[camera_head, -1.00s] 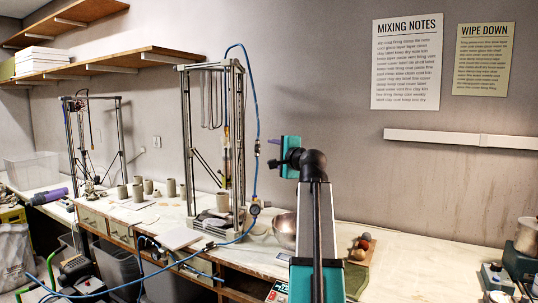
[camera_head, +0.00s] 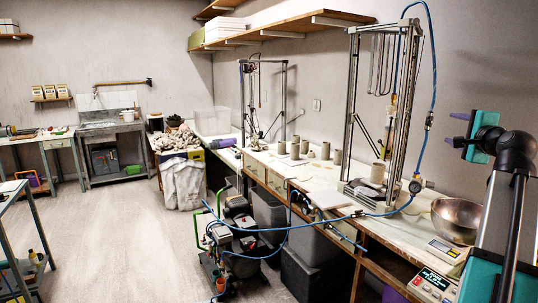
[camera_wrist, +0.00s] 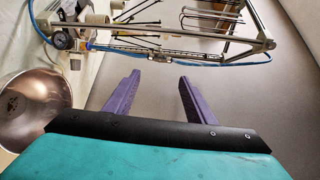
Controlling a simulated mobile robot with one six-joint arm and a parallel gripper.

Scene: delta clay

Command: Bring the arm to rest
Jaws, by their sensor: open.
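My gripper (camera_wrist: 153,95) shows in the wrist view with its two purple fingers apart and nothing between them. Behind the fingers is plain grey wall. In the head view my gripper (camera_head: 454,129) is at the right, raised above the bench, with its purple fingers pointing left. The teal gripper body and black wrist joint stand at the top of my arm, which rises from the lower right corner. The gripper touches nothing that I can see.
A tall delta printer frame (camera_head: 351,110) stands on the bench left of my arm, with a blue hose (camera_head: 434,75) hanging close by. A metal bowl (camera_head: 458,219) sits below the gripper. A compressor (camera_head: 240,245) stands on the floor. Open floor (camera_head: 130,240) lies at the left.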

